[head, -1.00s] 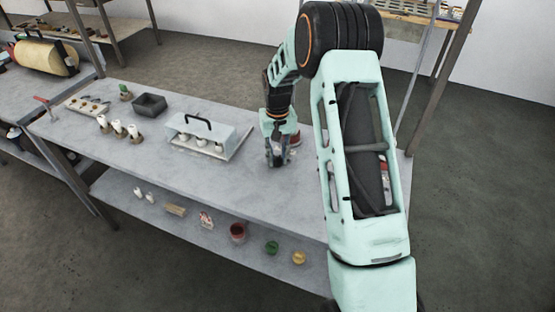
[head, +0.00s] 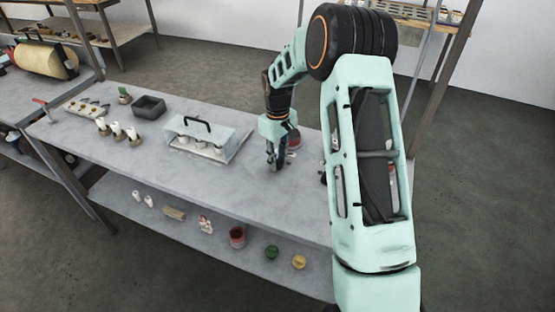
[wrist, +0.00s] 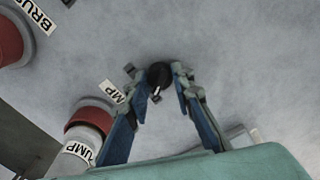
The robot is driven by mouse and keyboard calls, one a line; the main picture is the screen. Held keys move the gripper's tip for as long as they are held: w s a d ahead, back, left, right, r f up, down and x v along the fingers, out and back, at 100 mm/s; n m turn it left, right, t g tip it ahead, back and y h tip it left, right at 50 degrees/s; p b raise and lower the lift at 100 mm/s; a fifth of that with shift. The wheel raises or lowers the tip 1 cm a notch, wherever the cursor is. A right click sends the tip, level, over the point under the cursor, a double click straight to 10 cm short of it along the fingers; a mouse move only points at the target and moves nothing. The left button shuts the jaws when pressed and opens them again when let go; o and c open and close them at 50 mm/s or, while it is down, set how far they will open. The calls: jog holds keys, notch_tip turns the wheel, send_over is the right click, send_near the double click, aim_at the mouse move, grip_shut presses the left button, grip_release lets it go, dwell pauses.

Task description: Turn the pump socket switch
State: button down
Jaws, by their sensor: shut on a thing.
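The pump socket switch (wrist: 158,75) is a round black knob with a pale mark on the grey tabletop in the wrist view. My gripper (wrist: 160,82) is shut on it, one blue-grey finger on each side. A white label (wrist: 112,93) beside it shows the letters "MP"; the rest is covered. A red and grey fitting (wrist: 89,128) with a "PUMP" label stands at the lower left, partly behind the left finger. In the head view my gripper (head: 275,164) points down at the table (head: 225,180), and the switch is hidden there.
Another red part with a "BRUS" label (wrist: 38,14) is at the wrist view's upper left. In the head view, a clear-covered box with a black handle (head: 196,125), white-topped pieces (head: 117,131) and a dark tray (head: 149,106) stand left of my gripper.

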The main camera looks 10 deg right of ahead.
aim_at(278, 160)
dwell(0.3)
jog(key=c, duration=1.7)
grip_release()
jog(key=shift+o, duration=0.2)
notch_tip(278, 160, up, 12)
